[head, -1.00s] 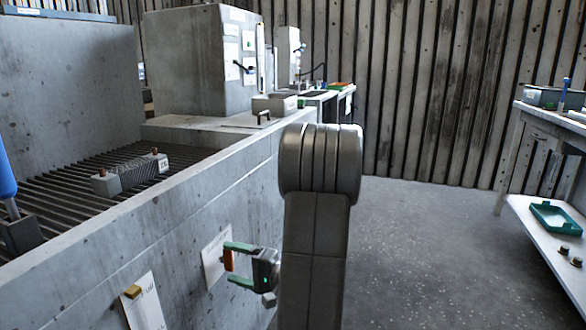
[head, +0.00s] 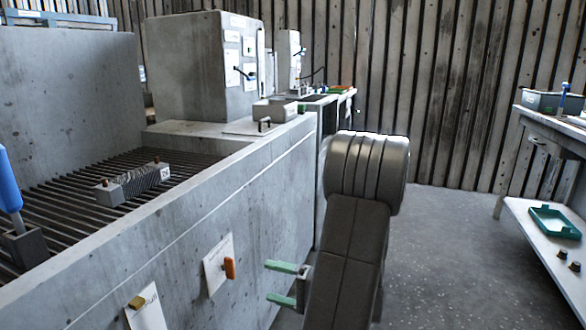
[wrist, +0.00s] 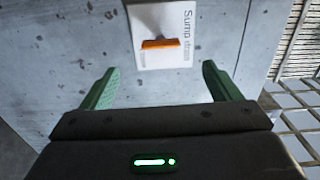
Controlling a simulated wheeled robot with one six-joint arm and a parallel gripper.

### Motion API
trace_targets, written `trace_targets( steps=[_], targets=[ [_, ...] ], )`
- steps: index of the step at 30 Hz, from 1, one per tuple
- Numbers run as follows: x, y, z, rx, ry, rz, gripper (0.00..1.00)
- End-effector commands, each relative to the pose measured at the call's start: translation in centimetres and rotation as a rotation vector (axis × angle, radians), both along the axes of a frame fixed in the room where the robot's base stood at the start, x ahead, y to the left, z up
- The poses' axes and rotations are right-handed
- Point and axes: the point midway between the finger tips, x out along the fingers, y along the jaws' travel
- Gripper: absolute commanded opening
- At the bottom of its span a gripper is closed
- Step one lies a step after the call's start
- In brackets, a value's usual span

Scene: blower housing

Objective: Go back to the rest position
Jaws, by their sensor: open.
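My gripper (head: 272,283) is open and empty, with its two green fingers pointing left toward the concrete wall of the housing (head: 180,260). In the wrist view the fingers (wrist: 160,88) are spread wide with nothing between them. An orange handle (head: 229,268) sits on a white label plate on that wall, left of the fingers and apart from them. In the wrist view the orange handle (wrist: 160,43) is ahead of the fingers, lying across a plate whose first printed word reads "Sump". My arm hides part of the gripper body in the head view.
A brass-coloured handle (head: 137,301) is on another plate at lower left. A slatted grate (head: 70,215) bears a grey block with a coil (head: 140,183). A bench (head: 525,215) with a green tray (head: 554,223) stands at right. The floor (head: 450,260) between is clear.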

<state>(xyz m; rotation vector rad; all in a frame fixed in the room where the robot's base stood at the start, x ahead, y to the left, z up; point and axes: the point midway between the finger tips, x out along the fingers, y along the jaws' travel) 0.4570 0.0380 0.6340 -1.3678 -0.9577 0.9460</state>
Motion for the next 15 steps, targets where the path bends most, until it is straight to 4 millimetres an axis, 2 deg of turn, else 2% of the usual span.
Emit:
trace_targets(
  steps=[15],
  targets=[
    [2.9,8.3,-0.2,0.001,-0.001,0.004,0.84]
  ],
)
